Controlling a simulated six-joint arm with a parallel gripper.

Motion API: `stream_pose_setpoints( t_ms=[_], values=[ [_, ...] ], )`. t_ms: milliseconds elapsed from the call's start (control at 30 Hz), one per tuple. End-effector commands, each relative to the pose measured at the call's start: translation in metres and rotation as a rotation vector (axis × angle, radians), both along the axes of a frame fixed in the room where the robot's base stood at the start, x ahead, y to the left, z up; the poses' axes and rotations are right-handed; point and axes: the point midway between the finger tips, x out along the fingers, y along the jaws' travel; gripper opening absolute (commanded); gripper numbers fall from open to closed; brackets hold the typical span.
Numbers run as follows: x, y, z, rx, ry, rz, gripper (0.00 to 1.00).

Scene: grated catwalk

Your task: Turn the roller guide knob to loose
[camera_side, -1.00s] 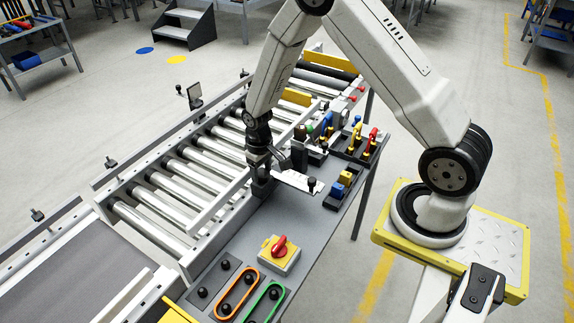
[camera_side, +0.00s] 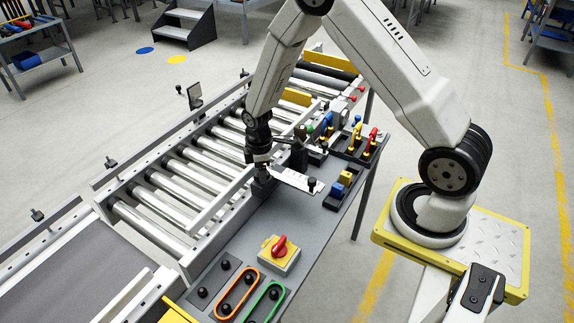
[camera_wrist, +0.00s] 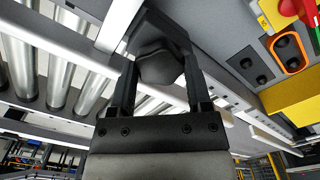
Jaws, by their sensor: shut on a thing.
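The roller guide knob (camera_wrist: 160,68) is a dark, lobed knob between the two black fingers of my gripper (camera_wrist: 161,60) in the wrist view. My gripper is shut on it, one finger on each side. In the side view my gripper (camera_side: 263,174) points down at the edge of the grey panel beside the rollers, and it hides most of the knob. A pale plate (camera_side: 297,180) lies just right of my gripper. Its markings are too small to read, so I cannot tell the knob's setting.
The roller conveyor (camera_side: 185,172) runs along the left. A red switch on a yellow box (camera_side: 279,253) stands nearer the front. Orange (camera_side: 238,293) and green belt loops lie in front of it. Coloured levers (camera_side: 369,142) stand behind, to the right.

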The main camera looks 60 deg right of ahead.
Motion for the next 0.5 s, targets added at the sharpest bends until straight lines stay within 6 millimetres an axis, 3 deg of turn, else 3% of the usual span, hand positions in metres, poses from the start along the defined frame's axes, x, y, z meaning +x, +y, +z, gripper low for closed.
stream_pose_setpoints(
  t_ms=[500],
  values=[
    [-0.0004,0.0000,-0.0004,0.000,0.001,0.119,0.04]
  ],
)
